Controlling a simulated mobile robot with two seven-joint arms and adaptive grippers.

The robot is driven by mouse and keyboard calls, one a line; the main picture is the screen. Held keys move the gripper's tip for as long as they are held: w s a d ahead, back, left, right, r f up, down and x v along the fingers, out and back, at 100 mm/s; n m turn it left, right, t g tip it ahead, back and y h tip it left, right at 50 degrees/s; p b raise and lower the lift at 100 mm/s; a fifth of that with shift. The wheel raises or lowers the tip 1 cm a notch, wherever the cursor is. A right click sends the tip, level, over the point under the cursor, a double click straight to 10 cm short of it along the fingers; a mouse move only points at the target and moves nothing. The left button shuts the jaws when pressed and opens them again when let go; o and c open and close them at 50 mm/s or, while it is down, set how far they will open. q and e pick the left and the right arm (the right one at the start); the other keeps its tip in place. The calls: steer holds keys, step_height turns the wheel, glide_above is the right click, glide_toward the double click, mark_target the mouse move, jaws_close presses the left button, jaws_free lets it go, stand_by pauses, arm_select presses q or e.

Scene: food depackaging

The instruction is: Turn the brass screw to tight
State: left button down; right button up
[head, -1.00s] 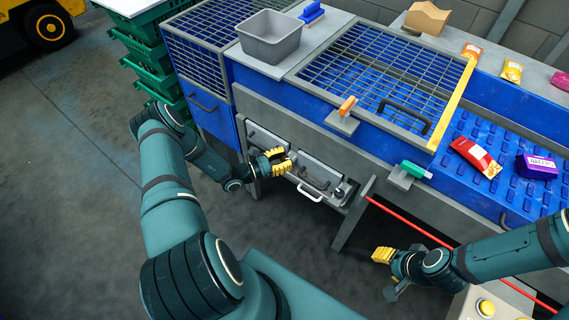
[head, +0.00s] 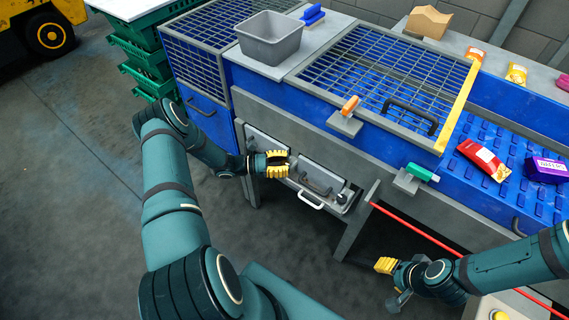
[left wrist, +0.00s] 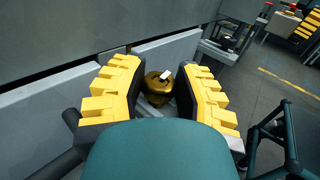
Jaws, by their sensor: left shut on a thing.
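The brass screw (left wrist: 158,88) shows in the left wrist view as a round brass knob with a pale mark on top. It sits between the yellow fingers of my left gripper (left wrist: 156,92), which is shut on it. In the head view my left gripper (head: 277,164) is at the grey panel (head: 268,146) low on the machine's front, and its fingers hide the screw there. My right gripper (head: 385,265) hangs low at the lower right, away from the panel. Its fingers look close together, but their gap cannot be made out.
A panel with a handle (head: 311,199) is just right of my left gripper. Green crates (head: 145,60) stand at the left.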

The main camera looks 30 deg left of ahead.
arm_select(q)
steer(key=c, duration=0.6)
jaws_free()
steer(key=v, duration=1.2)
